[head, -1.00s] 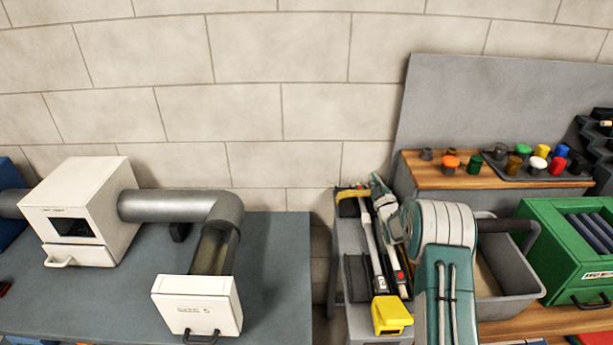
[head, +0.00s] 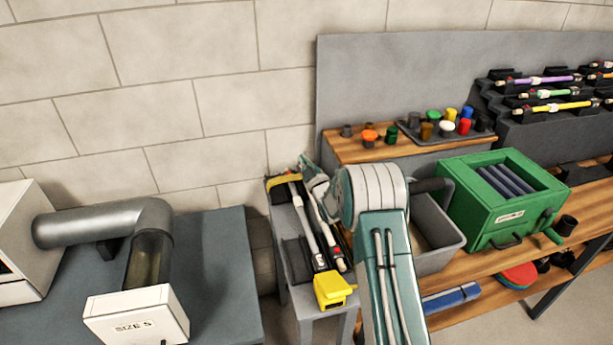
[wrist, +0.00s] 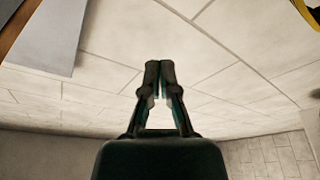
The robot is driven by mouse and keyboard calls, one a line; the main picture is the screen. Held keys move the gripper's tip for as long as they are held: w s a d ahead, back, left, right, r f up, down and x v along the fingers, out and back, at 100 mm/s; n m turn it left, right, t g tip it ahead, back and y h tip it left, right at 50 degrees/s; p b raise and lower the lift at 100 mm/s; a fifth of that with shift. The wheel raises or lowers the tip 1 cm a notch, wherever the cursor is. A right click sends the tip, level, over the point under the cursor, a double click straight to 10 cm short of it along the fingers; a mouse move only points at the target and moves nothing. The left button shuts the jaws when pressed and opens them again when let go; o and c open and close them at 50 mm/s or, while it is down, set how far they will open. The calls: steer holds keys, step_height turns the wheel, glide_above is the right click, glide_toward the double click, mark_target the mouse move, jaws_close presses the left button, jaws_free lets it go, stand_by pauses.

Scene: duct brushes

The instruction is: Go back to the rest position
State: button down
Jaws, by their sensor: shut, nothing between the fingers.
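My gripper (wrist: 160,72) shows in the wrist view with its two dark fingers together and nothing between them. Pale block wall or floor surfaces lie beyond the fingertips, and they touch nothing that I can see. In the head view my teal and white arm is folded in front of the grey stand and the grey bin, and the fingers cannot be made out there.
A grey stand (head: 296,262) holding long tools and a yellow block (head: 332,291) is beside my arm. The grey bin (head: 440,258) and green box (head: 500,203) are to its right. A pipe with a white SIZE 5 box (head: 137,318) is at left.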

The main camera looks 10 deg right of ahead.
steer(key=a+v, duration=0.1)
steer(key=v, duration=0.5)
steer(key=s+a+r+m+g+h, duration=0.2)
steer(key=s+r+m+g+h, duration=0.3)
steer(key=s+r, duration=0.85)
steer(key=s+a+m+g, duration=0.1)
steer(key=s+g, duration=0.2)
steer(key=s, duration=0.7)
steer(key=s+a+m+g+y, duration=0.1)
steer(key=s+m+g, duration=0.1)
steer(key=s, duration=0.9)
steer(key=s+a+m+g, duration=0.1)
steer(key=s+g, duration=0.3)
steer(key=s, duration=0.6)
steer(key=shift+s+a+r+m, duration=0.35)
steer(key=shift+m, duration=0.05)
steer(key=shift+w, duration=0.1)
